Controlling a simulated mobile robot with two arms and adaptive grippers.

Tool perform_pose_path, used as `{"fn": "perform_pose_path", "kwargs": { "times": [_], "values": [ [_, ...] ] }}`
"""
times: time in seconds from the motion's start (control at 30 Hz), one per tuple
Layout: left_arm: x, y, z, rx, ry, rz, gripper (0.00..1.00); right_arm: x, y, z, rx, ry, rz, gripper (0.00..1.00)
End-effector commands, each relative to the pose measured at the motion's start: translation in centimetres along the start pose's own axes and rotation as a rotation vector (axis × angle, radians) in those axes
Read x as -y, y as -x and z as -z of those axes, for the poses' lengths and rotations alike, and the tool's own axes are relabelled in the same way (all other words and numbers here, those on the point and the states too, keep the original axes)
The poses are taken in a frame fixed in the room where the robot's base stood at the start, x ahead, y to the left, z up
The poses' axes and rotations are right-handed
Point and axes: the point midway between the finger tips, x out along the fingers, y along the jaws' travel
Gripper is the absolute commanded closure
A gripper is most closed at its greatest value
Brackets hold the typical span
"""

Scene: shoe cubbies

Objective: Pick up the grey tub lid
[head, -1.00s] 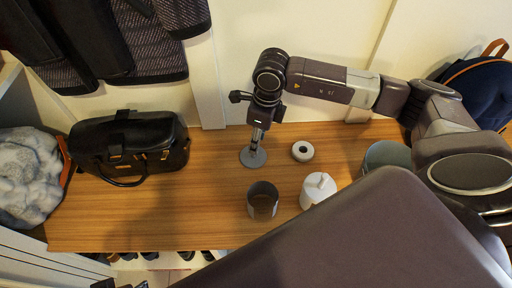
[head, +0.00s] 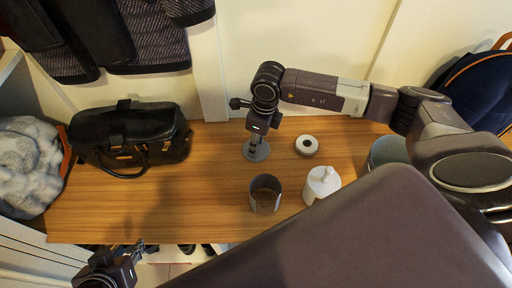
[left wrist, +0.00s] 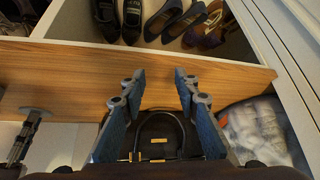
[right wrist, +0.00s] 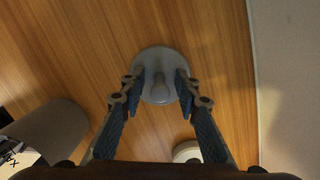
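The grey tub lid (head: 257,152) is a flat round disc lying on the wooden bench top. In the right wrist view the lid (right wrist: 147,58) shows a knob between the fingertips. My right gripper (head: 254,144) points down over it; its fingers (right wrist: 158,84) are open on either side of the knob, with gaps showing. I cannot tell how far the tips are above the disc. My left gripper (head: 128,252) is at the bench's front edge, empty; its fingers (left wrist: 158,78) are open in the left wrist view.
An open grey tub (head: 265,195), a white lidded jar (head: 321,187) and a white ring-shaped piece (head: 306,145) stand near the lid. A black handbag (head: 130,137) is at left, a grey-green bin (head: 388,152) at right. Shoes (left wrist: 172,20) sit in the cubbies below. Bench between bag and lid is clear.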

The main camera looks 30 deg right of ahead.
Motion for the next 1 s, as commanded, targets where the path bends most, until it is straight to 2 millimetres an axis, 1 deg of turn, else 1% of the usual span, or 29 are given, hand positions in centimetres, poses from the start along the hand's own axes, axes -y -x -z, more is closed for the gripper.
{"fn": "perform_pose_path", "kwargs": {
  "times": [0.03,0.23,0.63,0.77,0.83,0.97,1.0],
  "values": [
    [0.0,0.0,0.0,0.000,0.000,0.000,0.71,0.0,0.0,0.0,0.000,0.000,0.000,0.78],
    [0.0,0.0,0.0,0.000,0.000,0.000,0.71,0.0,0.0,0.0,0.000,0.000,0.000,1.00],
    [0.0,0.0,0.0,0.000,0.000,0.000,0.71,0.0,0.1,0.0,0.001,0.000,0.000,1.00],
    [0.0,0.1,-0.2,0.011,0.000,0.000,0.71,0.0,0.5,-0.1,0.002,0.000,0.001,1.00],
    [0.1,0.3,-0.8,0.036,0.001,0.001,0.71,0.0,1.0,-0.2,0.003,0.000,0.001,1.00],
    [0.4,0.8,-3.1,0.122,0.005,0.008,0.71,0.0,2.4,-0.3,0.002,0.000,0.000,1.00],
    [0.5,1.1,-3.8,0.153,0.006,0.009,0.71,0.0,3.0,-0.4,0.002,0.001,0.001,1.00]
  ]
}}
